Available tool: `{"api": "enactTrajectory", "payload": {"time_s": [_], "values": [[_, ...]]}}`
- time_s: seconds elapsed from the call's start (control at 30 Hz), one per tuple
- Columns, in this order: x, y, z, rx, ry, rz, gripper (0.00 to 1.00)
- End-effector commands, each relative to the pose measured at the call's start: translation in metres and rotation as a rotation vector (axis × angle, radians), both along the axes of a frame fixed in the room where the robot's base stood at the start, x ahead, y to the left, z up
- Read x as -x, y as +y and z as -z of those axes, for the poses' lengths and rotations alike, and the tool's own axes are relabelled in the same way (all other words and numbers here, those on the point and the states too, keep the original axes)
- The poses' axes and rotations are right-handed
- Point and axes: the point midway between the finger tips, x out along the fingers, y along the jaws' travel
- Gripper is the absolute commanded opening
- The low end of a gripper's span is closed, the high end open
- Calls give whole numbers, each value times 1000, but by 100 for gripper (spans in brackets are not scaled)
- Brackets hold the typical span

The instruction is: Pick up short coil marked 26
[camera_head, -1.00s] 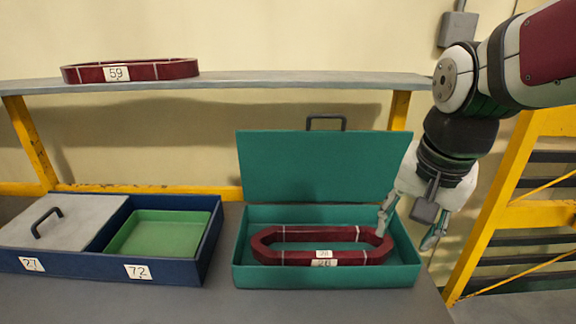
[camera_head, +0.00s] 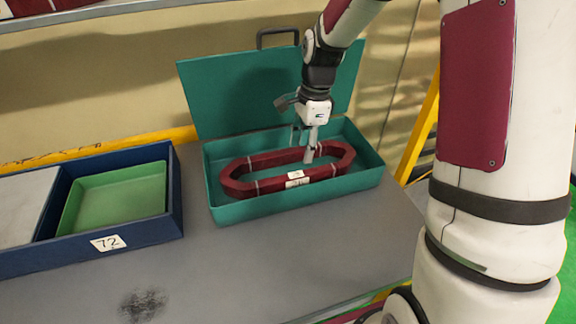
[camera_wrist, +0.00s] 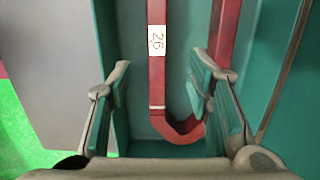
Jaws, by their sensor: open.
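The dark red coil (camera_head: 240,186) is a long ring with thin pale bands, lying in an open teal box (camera_head: 290,207). Its label reads 26 in the wrist view (camera_wrist: 157,40); in the head view the label is too small to read surely. My gripper (camera_head: 309,157) is open and points down over the coil's right part. In the wrist view my gripper (camera_wrist: 161,62) has one finger on each side of the labelled long bar, the right finger over the coil's opening. The fingers look apart from the bar; their height against it is unclear.
The teal box's raised lid (camera_head: 235,95) stands behind the coil. A blue box (camera_head: 120,236) marked 72, with a green tray (camera_head: 115,200), stands to the left. Part of a red coil (camera_head: 30,7) shows on the shelf above. The grey table (camera_head: 230,265) in front is mostly clear.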

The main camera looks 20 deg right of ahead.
Motion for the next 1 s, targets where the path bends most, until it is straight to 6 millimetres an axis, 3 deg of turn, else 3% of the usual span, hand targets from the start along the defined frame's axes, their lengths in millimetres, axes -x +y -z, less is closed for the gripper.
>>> {"api": "enactTrajectory", "payload": {"time_s": [0.2,0.47,0.8,1.0], "values": [[1,5,38,0,3,-1,46],[2,9,56,0,2,-2,46],[5,20,98,1,2,-4,46],[4,21,102,1,-1,-2,46]]}}
